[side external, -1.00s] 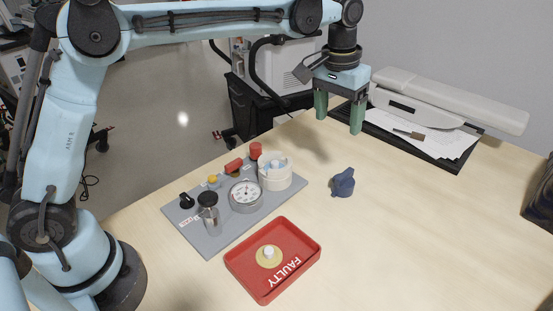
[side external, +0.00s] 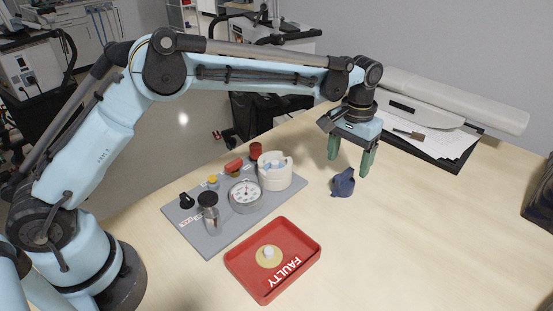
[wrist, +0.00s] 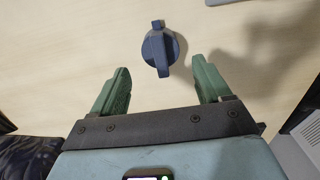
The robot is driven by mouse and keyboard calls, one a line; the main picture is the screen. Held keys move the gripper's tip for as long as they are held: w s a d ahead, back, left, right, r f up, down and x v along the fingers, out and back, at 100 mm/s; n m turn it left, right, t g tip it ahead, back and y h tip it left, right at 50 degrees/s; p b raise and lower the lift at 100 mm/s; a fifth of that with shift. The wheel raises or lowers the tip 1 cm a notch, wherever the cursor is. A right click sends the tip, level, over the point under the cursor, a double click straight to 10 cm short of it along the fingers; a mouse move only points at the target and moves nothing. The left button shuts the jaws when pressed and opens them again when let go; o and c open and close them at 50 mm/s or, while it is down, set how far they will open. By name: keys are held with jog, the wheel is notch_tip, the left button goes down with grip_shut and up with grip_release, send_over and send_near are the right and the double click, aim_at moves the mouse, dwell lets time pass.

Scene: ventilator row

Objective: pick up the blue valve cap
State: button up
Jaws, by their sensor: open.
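The blue valve cap (side external: 343,183) sits on the bare wooden table, to the right of the grey panel. It is a dark blue knob with a raised grip bar. It also shows in the wrist view (wrist: 159,48), just beyond the fingertips and roughly midway between them. My gripper (side external: 350,166) has green fingers spread apart and empty. In the side view it hangs close above and behind the cap. In the wrist view my gripper (wrist: 160,82) shows its fingers on either side, with the cap not between them.
A grey panel (side external: 222,232) carries a gauge, a white cup, a clear jar and several knobs. A red tray (side external: 236,262) marked FAULTY holds a yellowish disc (side external: 269,257). A black clipboard with papers (side external: 440,139) lies behind right. The table right of the cap is clear.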

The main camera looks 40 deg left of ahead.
aim_at(345, 173)
notch_tip(345, 173, down, 5)
jog(key=shift+s+a+f, duration=0.1)
jog(key=shift+s, duration=0.05)
jog(key=c, duration=0.9)
jog(key=shift+c, duration=0.2)
